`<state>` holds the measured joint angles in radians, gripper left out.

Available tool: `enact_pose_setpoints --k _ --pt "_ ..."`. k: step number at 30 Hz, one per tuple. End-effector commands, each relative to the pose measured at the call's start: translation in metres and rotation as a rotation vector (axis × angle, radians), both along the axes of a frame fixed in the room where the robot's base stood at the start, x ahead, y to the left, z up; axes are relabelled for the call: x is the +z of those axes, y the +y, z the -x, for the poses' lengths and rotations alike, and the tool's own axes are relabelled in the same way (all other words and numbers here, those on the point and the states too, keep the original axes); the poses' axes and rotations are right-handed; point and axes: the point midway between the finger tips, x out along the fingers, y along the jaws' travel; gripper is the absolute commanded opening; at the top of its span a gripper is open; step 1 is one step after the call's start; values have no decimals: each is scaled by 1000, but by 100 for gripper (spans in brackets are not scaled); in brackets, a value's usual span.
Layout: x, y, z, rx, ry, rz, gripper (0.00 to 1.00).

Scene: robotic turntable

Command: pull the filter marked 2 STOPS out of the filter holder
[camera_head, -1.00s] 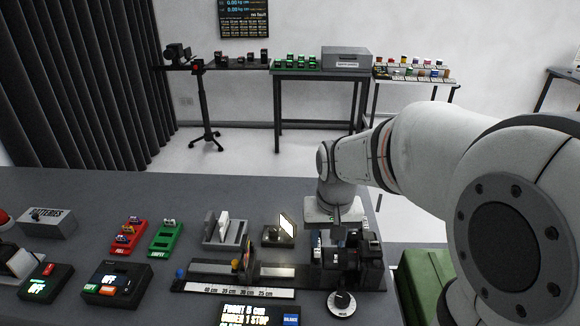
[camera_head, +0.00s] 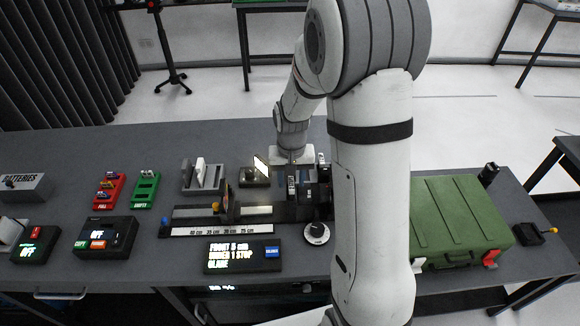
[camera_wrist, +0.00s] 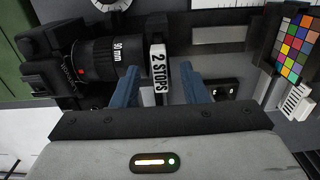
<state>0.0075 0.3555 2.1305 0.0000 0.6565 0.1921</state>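My gripper (camera_wrist: 162,75) is open, with one blue finger on each side of the filter; nothing is clamped. The left finger is very near the filter; I cannot tell whether it touches. In the head view my gripper (camera_head: 292,165) points down over the camera end of the bench rail. The filter holder under the filter is mostly hidden.
A colour chart (camera_wrist: 293,50) lies at the right of the wrist view. In the head view a grey rack (camera_head: 203,180) with a white plate and a lit panel (camera_head: 261,165) stand nearby. A dial (camera_head: 316,232) and a display box (camera_head: 243,256) sit in front; a green case (camera_head: 455,220) is right.

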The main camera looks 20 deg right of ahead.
Motion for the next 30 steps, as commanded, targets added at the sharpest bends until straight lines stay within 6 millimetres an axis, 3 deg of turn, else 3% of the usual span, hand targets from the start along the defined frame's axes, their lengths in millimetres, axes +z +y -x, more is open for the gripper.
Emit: enact_pose_setpoints --k 11,26,30 --pt "-8 0 0 1 -1 0 40" --pt "-8 1 0 2 -1 0 1" --pt "-8 1 0 2 -1 0 0"
